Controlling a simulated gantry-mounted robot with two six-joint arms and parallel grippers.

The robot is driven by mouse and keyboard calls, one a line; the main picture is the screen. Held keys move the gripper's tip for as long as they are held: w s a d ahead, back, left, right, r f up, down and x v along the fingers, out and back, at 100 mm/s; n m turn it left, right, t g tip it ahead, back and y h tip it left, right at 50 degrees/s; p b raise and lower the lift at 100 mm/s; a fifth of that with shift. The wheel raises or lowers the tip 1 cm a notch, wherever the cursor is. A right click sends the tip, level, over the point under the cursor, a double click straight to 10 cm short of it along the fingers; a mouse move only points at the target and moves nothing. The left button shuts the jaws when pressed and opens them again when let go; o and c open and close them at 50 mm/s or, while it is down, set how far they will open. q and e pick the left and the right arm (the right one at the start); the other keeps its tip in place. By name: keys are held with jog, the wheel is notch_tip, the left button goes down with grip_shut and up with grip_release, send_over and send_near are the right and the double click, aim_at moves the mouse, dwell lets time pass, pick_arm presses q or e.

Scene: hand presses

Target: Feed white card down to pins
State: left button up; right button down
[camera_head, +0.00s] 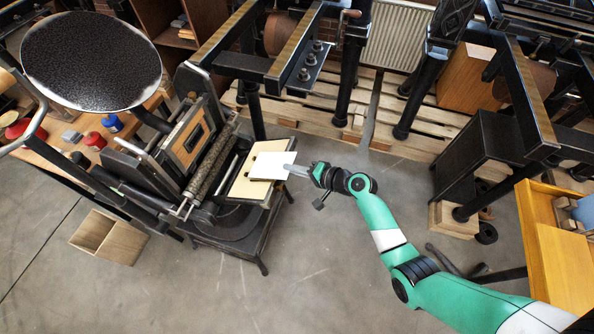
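The white card (268,164) lies flat over, or just above, the upper part of the cream platen (246,188) of the small press. I cannot tell whether it touches the platen. My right gripper (289,169) comes from the right, and its fingers meet the card's right edge and appear shut on it. Small dark marks show near the card's left edge. They may be the pins, but they are too small to tell. My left gripper is not in view.
The small press (207,165) with its roller and big round dark disc (91,62) stands at the left. Colour tins (95,141) sit on a bench beside it. A wooden box (108,237) is on the floor. Larger presses and pallets fill the back. The floor at lower centre is clear.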

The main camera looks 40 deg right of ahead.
jog(key=shift+a+f, duration=0.2)
jog(key=shift+f, duration=0.35)
jog(key=c, duration=1)
grip_release()
jog(key=shift+w+a, duration=0.15)
jog(key=shift+a, duration=0.05)
jog(key=shift+d+r, duration=0.15)
jog(key=shift+r, duration=0.1)
jog(key=shift+d+p+v, duration=0.2)
jog(key=shift+p+v, duration=0.6)
jog(key=shift+v, duration=0.3)
jog(key=shift+d+p+v, duration=0.2)
jog(key=shift+p+v, duration=0.55)
jog(key=shift+v, duration=0.35)
jog(key=shift+w+r, duration=0.15)
jog(key=shift+w, duration=0.05)
